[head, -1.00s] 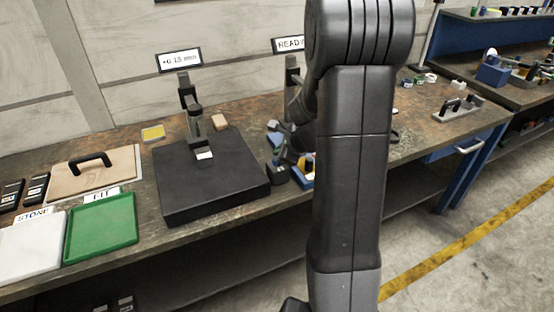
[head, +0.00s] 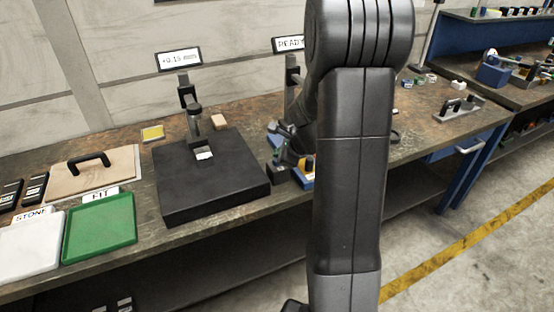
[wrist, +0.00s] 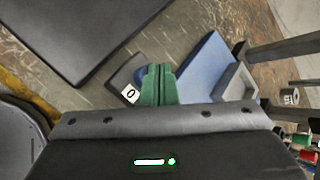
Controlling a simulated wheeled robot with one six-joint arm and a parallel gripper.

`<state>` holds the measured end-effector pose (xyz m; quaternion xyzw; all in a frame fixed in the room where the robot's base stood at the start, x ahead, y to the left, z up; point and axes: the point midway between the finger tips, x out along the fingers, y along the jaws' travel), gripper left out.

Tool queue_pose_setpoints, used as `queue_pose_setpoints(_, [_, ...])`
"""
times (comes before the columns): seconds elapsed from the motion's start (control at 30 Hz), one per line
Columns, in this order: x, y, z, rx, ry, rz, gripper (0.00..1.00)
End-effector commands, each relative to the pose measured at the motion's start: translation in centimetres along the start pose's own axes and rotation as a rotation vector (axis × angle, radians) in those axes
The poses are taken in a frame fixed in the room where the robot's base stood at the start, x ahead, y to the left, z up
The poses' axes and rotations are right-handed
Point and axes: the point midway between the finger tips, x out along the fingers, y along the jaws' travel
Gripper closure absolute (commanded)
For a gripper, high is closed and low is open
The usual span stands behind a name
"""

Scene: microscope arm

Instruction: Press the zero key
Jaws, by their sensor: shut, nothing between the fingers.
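The zero key is a small dark box with a white "0" label (wrist: 130,94) and a round blue button (wrist: 141,74), in the wrist view. In the head view its dark box (head: 278,173) stands just right of the black stone plate (head: 210,180). My gripper (wrist: 157,72) has green fingers, shut with nothing between them. The fingertips are over the right side of the blue button and hide part of it. I cannot tell whether they touch it. The indicator display (head: 178,59) reads about +0.15 mm.
A blue tray (wrist: 205,68) with a grey part lies close right of the key. A gauge stand (head: 194,120) rises from the black plate. A second display (head: 289,44) reads READY. A green FIT tray (head: 100,228) and white STONE tray (head: 30,248) are at left.

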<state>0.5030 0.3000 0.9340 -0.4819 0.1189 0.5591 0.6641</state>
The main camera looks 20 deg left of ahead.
Motion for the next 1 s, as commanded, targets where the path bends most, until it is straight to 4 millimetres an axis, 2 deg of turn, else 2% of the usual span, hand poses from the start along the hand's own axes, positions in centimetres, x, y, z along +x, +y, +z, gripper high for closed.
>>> queue_pose_setpoints(1.0, [0.68,0.51,-0.51,0.0,0.0,0.001,1.0])
